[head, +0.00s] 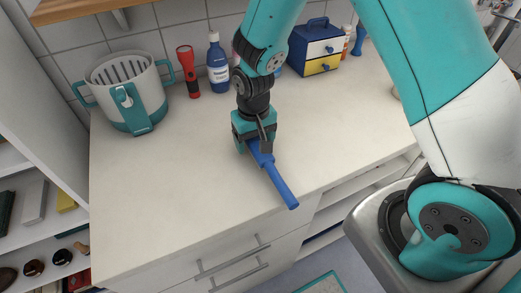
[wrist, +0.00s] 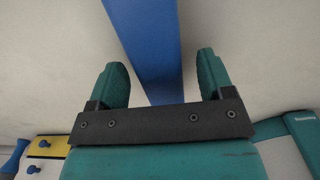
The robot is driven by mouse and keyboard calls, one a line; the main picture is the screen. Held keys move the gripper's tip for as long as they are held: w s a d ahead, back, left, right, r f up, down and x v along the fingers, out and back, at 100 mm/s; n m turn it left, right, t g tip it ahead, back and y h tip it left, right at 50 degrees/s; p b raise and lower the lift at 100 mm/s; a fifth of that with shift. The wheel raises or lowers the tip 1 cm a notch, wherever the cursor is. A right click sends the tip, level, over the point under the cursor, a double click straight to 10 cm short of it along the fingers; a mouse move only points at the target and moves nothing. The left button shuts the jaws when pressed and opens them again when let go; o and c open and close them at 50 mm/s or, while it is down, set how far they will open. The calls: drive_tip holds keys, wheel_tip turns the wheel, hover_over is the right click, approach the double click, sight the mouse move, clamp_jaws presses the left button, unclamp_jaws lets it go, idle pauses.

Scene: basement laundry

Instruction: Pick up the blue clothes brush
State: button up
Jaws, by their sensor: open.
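The blue clothes brush (head: 277,183) lies on the pale countertop, its handle pointing toward the front edge. My gripper (head: 262,148) is over the brush's rear part in the head view and hides some of it. In the wrist view, the brush (wrist: 150,50) runs between the two teal fingers of my gripper (wrist: 163,75). The fingers are open, with a gap to the brush on each side. I cannot tell the exact height of the fingertips above the counter.
On the countertop (head: 150,200), a white and teal basket (head: 148,88), a red flashlight (head: 188,72) and a blue bottle (head: 217,65) stand at the back left. A small drawer box (head: 313,48) stands at the back right. The counter's front left is clear.

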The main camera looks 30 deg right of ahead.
drive_tip(key=shift+f, duration=0.6)
drive_tip(key=c, duration=1.1)
drive_tip(key=shift+r, duration=0.15)
